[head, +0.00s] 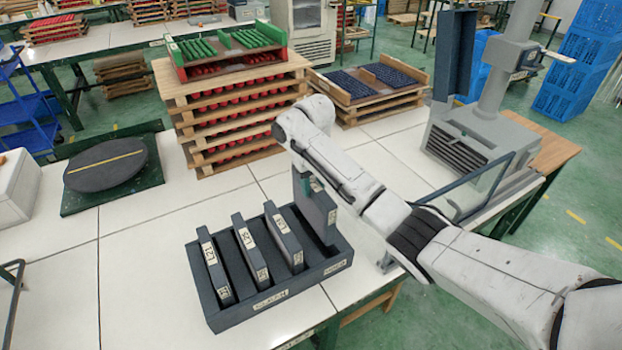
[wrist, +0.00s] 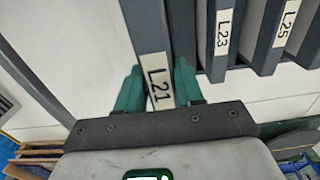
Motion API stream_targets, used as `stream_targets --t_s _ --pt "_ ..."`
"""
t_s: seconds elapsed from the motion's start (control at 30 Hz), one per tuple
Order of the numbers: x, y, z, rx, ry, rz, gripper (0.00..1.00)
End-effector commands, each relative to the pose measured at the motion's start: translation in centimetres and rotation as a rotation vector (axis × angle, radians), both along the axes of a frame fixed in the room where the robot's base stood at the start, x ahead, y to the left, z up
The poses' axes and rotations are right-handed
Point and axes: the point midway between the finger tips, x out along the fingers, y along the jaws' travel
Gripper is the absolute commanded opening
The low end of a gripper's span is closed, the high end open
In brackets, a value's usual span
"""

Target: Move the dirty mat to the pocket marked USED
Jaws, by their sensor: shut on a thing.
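My gripper (wrist: 158,84) is shut on a dark grey slab-like mat labelled L21 (wrist: 153,40), with a green finger on each side of it. In the head view this mat (head: 317,208) hangs upright at the right end of a dark box (head: 262,312), higher than the other mats. I cannot tell whether its lower edge is clear of the box. My gripper's fingers are mostly hidden by my arm there. The box carries two white labels on its front, too small to read. No dirt shows on the held mat.
Mats L27 (head: 211,255), L25 (head: 246,240) and L23 (head: 282,228) stand upright in the box. A round turntable (head: 105,166) lies at left, stacked trays (head: 245,121) behind, and a grey machine (head: 467,138) at right. The white table (head: 150,260) is clear left of the box.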

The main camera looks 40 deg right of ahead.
Motion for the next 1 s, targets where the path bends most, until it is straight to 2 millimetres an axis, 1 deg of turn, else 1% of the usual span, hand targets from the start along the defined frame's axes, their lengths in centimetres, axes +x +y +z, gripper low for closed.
stream_targets --t_s 0.23,0.3,0.6,0.77,1.0 --pt "-0.1 -0.1 -2.3 -0.001 0.001 -0.001 0.14" --pt "0.0 -0.1 -3.4 -0.001 0.0 -0.001 0.14" --pt "0.0 -0.1 -6.1 -0.001 -0.001 0.0 0.14" --pt "0.0 -0.1 -7.4 -0.003 -0.001 0.001 0.14" --pt "0.0 0.0 -8.9 0.0 0.0 0.0 0.14"
